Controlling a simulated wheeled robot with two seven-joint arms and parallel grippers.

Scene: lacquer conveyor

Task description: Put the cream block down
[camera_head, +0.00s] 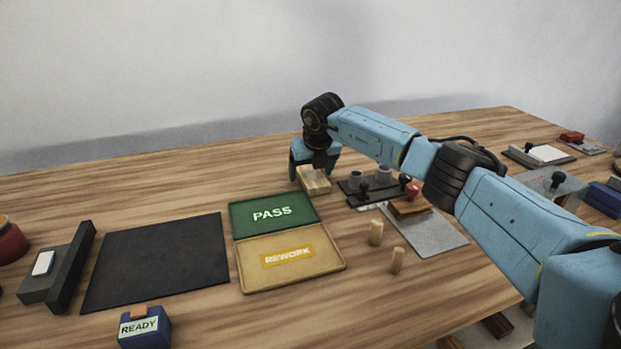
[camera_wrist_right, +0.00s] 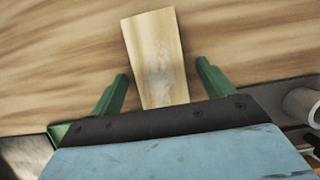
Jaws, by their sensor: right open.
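The cream block (camera_head: 316,181) lies on the wooden table just beyond the upper right corner of the green PASS panel. In the right wrist view the same pale block (camera_wrist_right: 155,45) lies between two green fingers, with a gap on each side. My right gripper (camera_head: 308,170) is open and sits low at the block, its fingers beside it and not closed on it. It also shows in the right wrist view (camera_wrist_right: 162,75). The near end of the block is hidden by the gripper body there. My left gripper is not in view.
The green PASS panel (camera_head: 240,220) and tan REWORK panel (camera_head: 327,262) lie close by. A dark fixture (camera_head: 351,188) stands just right of the block. Two wooden pegs (camera_head: 376,233) stand nearer. A black mat (camera_head: 160,262) lies left. Table behind the PASS panel is clear.

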